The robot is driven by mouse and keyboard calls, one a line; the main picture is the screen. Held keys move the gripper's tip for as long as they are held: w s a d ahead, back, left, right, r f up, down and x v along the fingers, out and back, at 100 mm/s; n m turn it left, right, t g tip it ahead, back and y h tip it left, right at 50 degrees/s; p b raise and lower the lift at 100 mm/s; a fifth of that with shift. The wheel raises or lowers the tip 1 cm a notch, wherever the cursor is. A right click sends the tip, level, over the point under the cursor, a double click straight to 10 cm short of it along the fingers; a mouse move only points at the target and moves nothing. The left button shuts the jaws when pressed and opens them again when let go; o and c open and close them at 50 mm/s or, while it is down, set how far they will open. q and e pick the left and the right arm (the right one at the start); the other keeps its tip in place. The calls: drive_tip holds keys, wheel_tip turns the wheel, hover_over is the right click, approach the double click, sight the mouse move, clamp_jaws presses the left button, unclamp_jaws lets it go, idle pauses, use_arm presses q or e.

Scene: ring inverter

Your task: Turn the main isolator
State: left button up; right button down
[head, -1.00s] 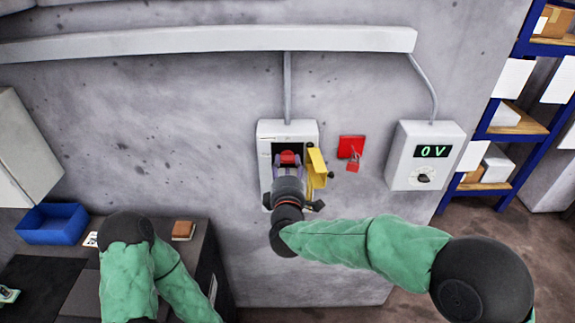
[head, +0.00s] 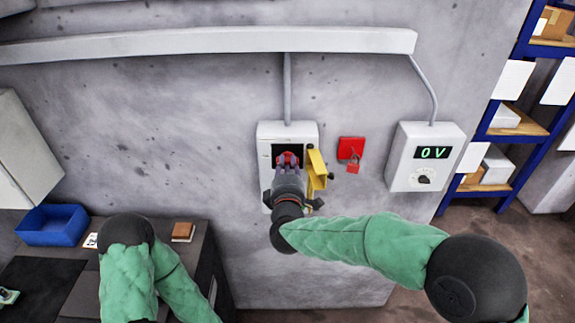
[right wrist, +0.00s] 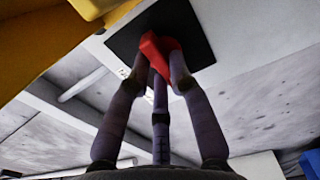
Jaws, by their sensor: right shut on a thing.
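The main isolator is a white wall box (head: 266,142) with a black plate and a red handle (head: 288,159) on it. My right gripper (head: 288,163) is at the front of the box, its fingers closed around the red handle. In the right wrist view the fingers (right wrist: 163,72) grip the red handle (right wrist: 158,50) against the black plate (right wrist: 192,28); the handle looks tilted there. My left arm is low at the left over the bench, and its gripper does not show.
A yellow part (head: 316,168) stands out at the box's right side, close to my right gripper. A red padlock station (head: 351,149) hangs to its right. A meter box (head: 403,168) reads 0 V. A blue bin (head: 52,225) sits on the bench.

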drive_tip(key=m, duration=0.4)
drive_tip(key=shift+d+f, duration=0.1)
drive_tip(key=m, duration=0.4)
drive_tip(key=shift+f+m+b, duration=0.1)
drive_tip(key=shift+m+b, duration=0.2)
drive_tip(key=shift+b, duration=0.1)
drive_tip(key=m+b, duration=0.1)
drive_tip(key=m, duration=0.3)
drive_tip(key=shift+d+f+m+b, duration=0.1)
drive_tip(key=shift+m+b, duration=0.2)
drive_tip(key=shift+b, duration=0.1)
drive_tip(key=shift+f+m+b, duration=0.1)
drive_tip(key=shift+m+b, duration=0.9)
drive_tip(key=shift+m, duration=1.3)
drive_tip(key=c, duration=1.1)
unclamp_jaws()
